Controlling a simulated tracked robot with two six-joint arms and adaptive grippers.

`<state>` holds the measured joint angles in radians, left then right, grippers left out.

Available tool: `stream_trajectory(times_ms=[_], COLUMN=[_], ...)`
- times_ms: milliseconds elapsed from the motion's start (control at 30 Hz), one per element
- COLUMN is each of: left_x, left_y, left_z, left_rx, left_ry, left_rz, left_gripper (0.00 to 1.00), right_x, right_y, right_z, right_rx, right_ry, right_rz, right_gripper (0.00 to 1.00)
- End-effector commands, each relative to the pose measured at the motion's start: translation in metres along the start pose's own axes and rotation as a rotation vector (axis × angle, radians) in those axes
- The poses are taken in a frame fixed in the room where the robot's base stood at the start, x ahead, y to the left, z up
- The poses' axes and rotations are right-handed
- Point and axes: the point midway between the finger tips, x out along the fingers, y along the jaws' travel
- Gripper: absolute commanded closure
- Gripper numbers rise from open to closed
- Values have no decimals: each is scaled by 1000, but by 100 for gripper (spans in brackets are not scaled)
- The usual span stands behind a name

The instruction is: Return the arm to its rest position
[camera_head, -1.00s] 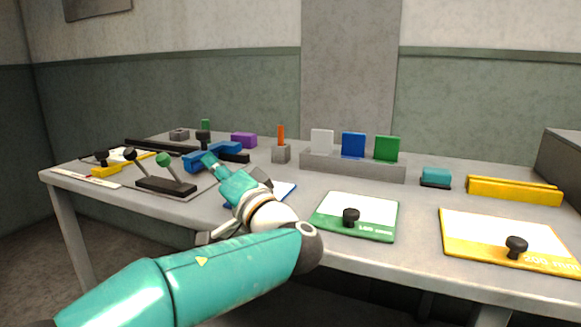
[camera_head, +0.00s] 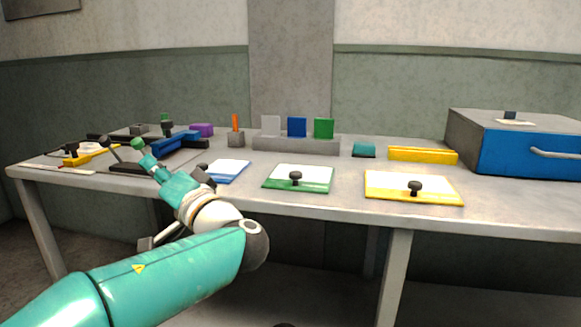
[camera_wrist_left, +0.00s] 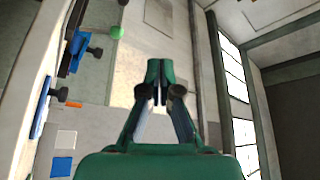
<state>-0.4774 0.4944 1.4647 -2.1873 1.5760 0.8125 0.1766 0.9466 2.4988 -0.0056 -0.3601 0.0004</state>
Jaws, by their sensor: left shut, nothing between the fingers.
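My left arm, teal with a white wrist, reaches in from the lower left in the head view. Its gripper (camera_head: 146,157) is in front of the table's left part, near the levers, and appears apart from them. In the left wrist view the gripper (camera_wrist_left: 157,78) has its fingers together with nothing between them. My right gripper is in neither view.
The table (camera_head: 230,200) carries a blue-edged board (camera_head: 228,171), a green board (camera_head: 300,178), a yellow board (camera_head: 413,188), a grey rack (camera_head: 296,145) with upright plates, a yellow bar (camera_head: 422,155) and a blue box (camera_head: 530,148). The floor space before the table is open.

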Motion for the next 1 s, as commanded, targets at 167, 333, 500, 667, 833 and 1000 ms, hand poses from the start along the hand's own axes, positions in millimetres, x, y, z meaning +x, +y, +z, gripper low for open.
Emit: stream_trajectory(times_ms=[167, 333, 500, 667, 833, 1000], left_x=[-1, -5, -14, -33, -80, -157], left_y=[31, 71, 120, 181, 266, 334], left_z=[8, 22, 43, 78, 145, 226], left_rx=[57, 129, 215, 314, 439, 509], left_ry=[-5, -13, -29, -57, -120, -226], left_rz=[80, 189, 328, 516, 827, 1188], left_gripper=[100, 100, 100, 100, 100, 100], right_x=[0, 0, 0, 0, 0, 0], right_y=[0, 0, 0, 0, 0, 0], right_z=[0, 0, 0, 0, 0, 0], right_rx=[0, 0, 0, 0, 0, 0], right_ry=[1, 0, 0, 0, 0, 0], right_rz=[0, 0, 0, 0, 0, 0], right_gripper=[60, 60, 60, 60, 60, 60])
